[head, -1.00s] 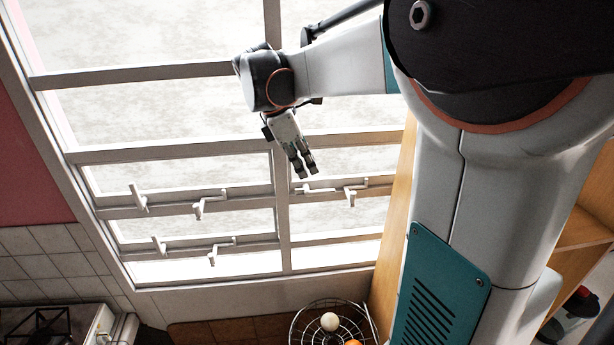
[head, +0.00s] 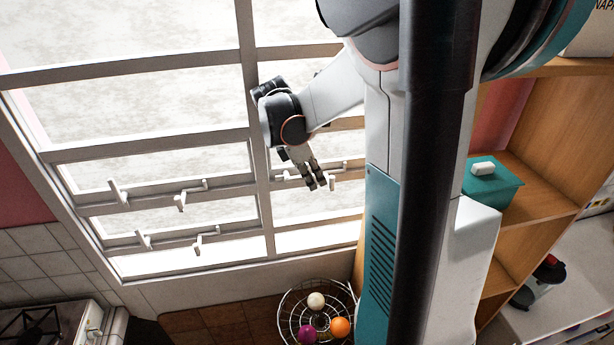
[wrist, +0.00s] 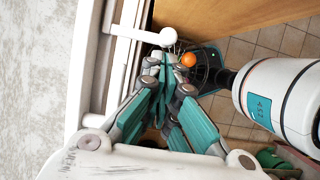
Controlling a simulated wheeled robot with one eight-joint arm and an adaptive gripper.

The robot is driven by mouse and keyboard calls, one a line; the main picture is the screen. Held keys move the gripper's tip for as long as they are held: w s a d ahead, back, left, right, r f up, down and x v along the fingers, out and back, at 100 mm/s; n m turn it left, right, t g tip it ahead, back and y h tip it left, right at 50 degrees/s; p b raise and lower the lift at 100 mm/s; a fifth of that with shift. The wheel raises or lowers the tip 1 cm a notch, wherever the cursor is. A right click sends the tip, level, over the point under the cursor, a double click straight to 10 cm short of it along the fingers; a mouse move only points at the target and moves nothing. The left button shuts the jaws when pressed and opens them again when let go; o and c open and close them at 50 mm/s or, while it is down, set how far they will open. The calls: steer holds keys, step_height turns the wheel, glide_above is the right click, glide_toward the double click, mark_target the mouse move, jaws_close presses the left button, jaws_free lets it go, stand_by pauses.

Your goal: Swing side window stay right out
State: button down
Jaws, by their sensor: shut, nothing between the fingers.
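Several small white window stays sit on the rails of the pale-framed window (head: 150,148). In the right column, one stay (head: 333,181) shows just right of my gripper (head: 316,184), and another white piece (head: 290,176) shows to its left. In the wrist view, a white stay (wrist: 130,37) with a rounded end reaches out from the frame close beyond my fingertips (wrist: 160,62). I cannot tell whether they touch. My gripper points down, shut and empty. In the left column, stays show on the upper rail (head: 182,198) and lower rail (head: 200,242).
A wire basket (head: 284,310) with white, orange (head: 340,327) and purple balls stands below the window. A wooden shelf (head: 545,130) with a teal box (head: 492,188) is at the right. A stove (head: 45,325) is at the lower left.

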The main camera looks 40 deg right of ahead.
steer(key=shift+s+d, duration=0.1)
stand_by(0.4)
steer(key=shift+s+d+n, duration=0.1)
steer(key=shift+s+n, duration=0.15)
steer(key=shift+n, duration=0.05)
